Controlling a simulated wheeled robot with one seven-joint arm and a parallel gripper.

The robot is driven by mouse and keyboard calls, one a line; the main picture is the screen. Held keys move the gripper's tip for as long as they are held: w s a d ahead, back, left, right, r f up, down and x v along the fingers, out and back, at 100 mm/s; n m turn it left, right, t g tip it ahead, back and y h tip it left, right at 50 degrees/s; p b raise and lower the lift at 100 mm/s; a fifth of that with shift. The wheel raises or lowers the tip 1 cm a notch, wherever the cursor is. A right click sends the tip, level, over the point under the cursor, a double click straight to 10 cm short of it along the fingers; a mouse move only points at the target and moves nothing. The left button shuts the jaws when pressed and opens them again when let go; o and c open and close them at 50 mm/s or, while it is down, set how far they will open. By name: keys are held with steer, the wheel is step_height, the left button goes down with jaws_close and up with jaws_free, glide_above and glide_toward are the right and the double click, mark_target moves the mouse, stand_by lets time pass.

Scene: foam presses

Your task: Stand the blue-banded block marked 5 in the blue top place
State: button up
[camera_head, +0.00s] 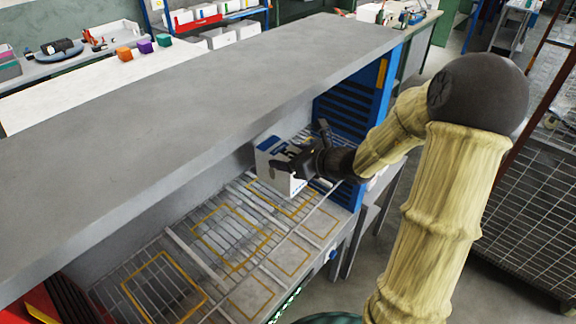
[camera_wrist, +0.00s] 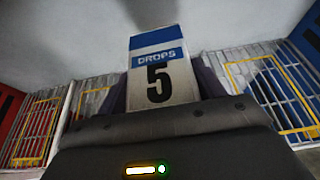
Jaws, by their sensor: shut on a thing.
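The white block with blue bands (camera_wrist: 157,50), marked DROPS and a black 5, is upright between my fingers in the wrist view. In the head view the block (camera_head: 271,178) is above the right part of the slatted bed, under the grey overhang. My gripper (camera_head: 296,166) is shut on it, reaching in from the right. Whether the block's base touches the bed is hard to tell. A blue louvred side panel (camera_head: 345,108) stands behind and to the right of the gripper. I cannot pick out a place marked as the blue top place.
A broad grey slab (camera_head: 180,105) overhangs the slatted bed (camera_head: 178,238), which carries yellow outlined rectangles, bare at left and middle. A red part (camera_head: 30,300) is at the left end. A wire-mesh cage (camera_head: 530,215) stands right of my arm.

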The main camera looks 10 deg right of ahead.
step_height(320, 180, down, 3)
steer(key=shift+r+p, duration=0.1)
steer(key=shift+p, duration=0.25)
steer(key=shift+w+f+p, duration=0.2)
steer(key=shift+f+p, duration=0.2)
steer(key=shift+f, duration=0.05)
steer(key=shift+f+b, duration=0.25)
steer(key=shift+b, duration=0.05)
steer(key=o, duration=1.2)
steer(key=shift+o, duration=0.2)
steer(key=shift+r, duration=0.15)
